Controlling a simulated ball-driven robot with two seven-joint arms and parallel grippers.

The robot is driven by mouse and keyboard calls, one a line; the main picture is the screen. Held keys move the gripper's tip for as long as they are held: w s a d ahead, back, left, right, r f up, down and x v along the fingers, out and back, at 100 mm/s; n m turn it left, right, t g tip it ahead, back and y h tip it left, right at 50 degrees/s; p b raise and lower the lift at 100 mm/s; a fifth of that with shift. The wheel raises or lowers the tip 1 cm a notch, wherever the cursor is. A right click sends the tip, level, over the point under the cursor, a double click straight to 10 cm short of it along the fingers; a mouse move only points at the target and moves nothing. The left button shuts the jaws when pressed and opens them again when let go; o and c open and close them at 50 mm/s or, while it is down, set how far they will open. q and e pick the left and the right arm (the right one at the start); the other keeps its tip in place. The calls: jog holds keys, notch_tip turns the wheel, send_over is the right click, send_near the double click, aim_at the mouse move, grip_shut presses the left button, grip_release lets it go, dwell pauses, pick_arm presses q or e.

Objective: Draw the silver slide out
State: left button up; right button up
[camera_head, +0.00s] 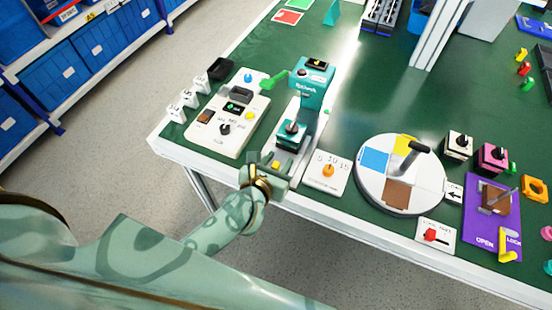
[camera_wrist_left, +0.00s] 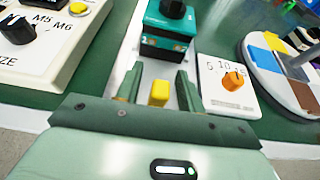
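A pale silver-grey strip (camera_head: 318,128), which looks like the silver slide, runs under a teal machine (camera_head: 312,90) toward the table's front edge. A teal block with a black knob (camera_head: 291,133) sits on it; the block also shows in the left wrist view (camera_wrist_left: 166,38). A yellow block (camera_wrist_left: 159,93) stands near the strip's front end. My left gripper (camera_wrist_left: 160,82) is open, with one finger on each side of the yellow block and visible gaps between. In the head view the left gripper (camera_head: 275,164) is at the table's front edge. My right gripper is not in view.
A white control panel (camera_head: 230,118) lies left of the strip. A white plate with an orange knob (camera_head: 328,172) lies close on the right. Farther right is a round white turntable (camera_head: 362,186) with a grey handle. Green table surface (camera_head: 350,115) is bare behind the turntable.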

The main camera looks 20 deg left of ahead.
pick_arm(q)
jog(key=p+v, duration=0.2)
jog(key=v, duration=1.4)
jog(key=shift+s, duration=0.25)
